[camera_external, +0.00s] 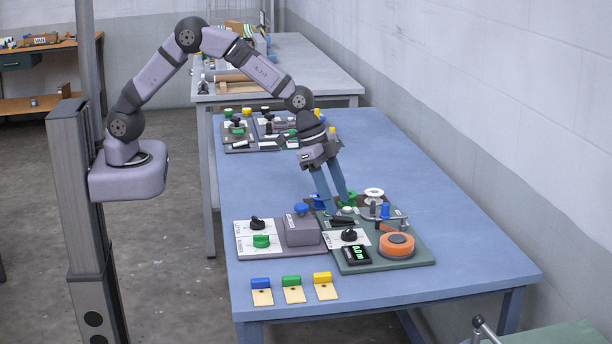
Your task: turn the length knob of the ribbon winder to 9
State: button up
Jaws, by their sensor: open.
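The ribbon winder appears to be the grey-green board (415,252) with an orange roll (397,244), a white reel (374,194) and a small black display (356,256) with green digits too small to read. A black knob (349,235) sits on a white plate beside the display; it looks like the length knob, but its label and pointer setting cannot be read. My gripper (336,201) is open, with its blue fingers pointing down behind this knob, near green and blue parts. It looks empty and apart from the knob; its exact height is unclear.
Left of the winder, another board carries black (258,223) and green (261,241) knobs and a grey box (302,231) with a blue knob. Blue, green and yellow-topped tags (293,289) lie in front. More panels (262,131) stand farther back. The table's right side is clear.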

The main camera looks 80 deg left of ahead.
aim_at(349, 229)
jog(key=shift+w+n, duration=0.15)
jog(key=shift+n, duration=0.55)
jog(key=shift+f, duration=0.1)
jog(key=shift+p+x, duration=1.35)
jog(key=shift+x, duration=2.25)
jog(key=shift+d, duration=0.1)
jog(key=c, duration=1)
